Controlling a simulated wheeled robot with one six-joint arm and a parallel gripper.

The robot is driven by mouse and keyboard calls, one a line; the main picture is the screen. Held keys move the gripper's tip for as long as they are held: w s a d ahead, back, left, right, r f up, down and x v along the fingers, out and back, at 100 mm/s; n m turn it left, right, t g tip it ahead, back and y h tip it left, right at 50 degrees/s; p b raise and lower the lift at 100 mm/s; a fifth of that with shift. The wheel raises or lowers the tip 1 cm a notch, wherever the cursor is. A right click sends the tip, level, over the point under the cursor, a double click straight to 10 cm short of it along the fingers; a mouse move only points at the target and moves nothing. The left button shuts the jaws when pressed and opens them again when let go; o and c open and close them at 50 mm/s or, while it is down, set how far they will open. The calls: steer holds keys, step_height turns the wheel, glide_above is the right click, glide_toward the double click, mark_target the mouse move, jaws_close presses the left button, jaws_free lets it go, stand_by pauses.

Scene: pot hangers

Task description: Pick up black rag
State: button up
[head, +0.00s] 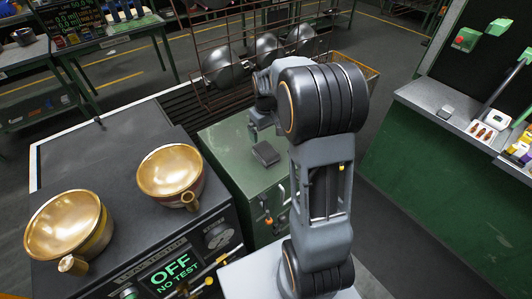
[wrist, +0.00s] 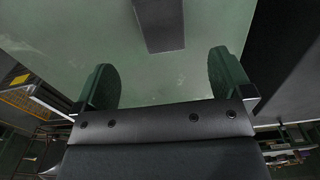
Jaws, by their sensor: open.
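The black rag (head: 266,153) is a small dark folded rectangle lying on top of the green cabinet (head: 222,139). In the wrist view the rag (wrist: 162,24) is at the top centre, cut off by the frame edge. My gripper (wrist: 164,78) is open, with its two green finger pads apart and nothing between them. The rag lies beyond the fingertips, roughly in line with the gap between them. In the head view my gripper is partly hidden behind my arm, close to the rag on its far side.
A dark machine (head: 130,225) with two brass bowls, one at the left (head: 62,228) and one nearer the cabinet (head: 170,172), stands left of the cabinet. A wire rack with metal pans (head: 222,68) stands behind. A green workbench (head: 430,170) is at the right, across open floor.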

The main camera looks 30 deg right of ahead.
mark_target(266, 150)
step_height(266, 150, down, 11)
steer(key=shift+a+f+p, duration=0.1)
steer(key=shift+f+p, duration=0.05)
steer(key=shift+p, duration=0.65)
steer(key=c, duration=1)
steer(key=shift+w+r, duration=0.1)
steer(key=shift+r, duration=0.55)
steer(key=w+a+r, duration=0.1)
steer(key=r, duration=0.1)
steer(key=w+a+r+b, duration=0.1)
steer(key=r, duration=0.2)
steer(key=w+a+r, duration=0.1)
steer(key=w+r, duration=0.1)
steer(key=shift+r+b, duration=0.25)
steer(key=shift+b, duration=0.05)
steer(key=w+a+r, duration=0.1)
steer(key=w, duration=0.1)
steer(key=w+a+r, duration=0.2)
steer(key=w, duration=0.1)
steer(key=w+a+r+b, duration=0.1)
steer(key=w+a, duration=0.1)
steer(key=shift+w+a+r, duration=0.1)
steer(key=shift+w+r, duration=0.05)
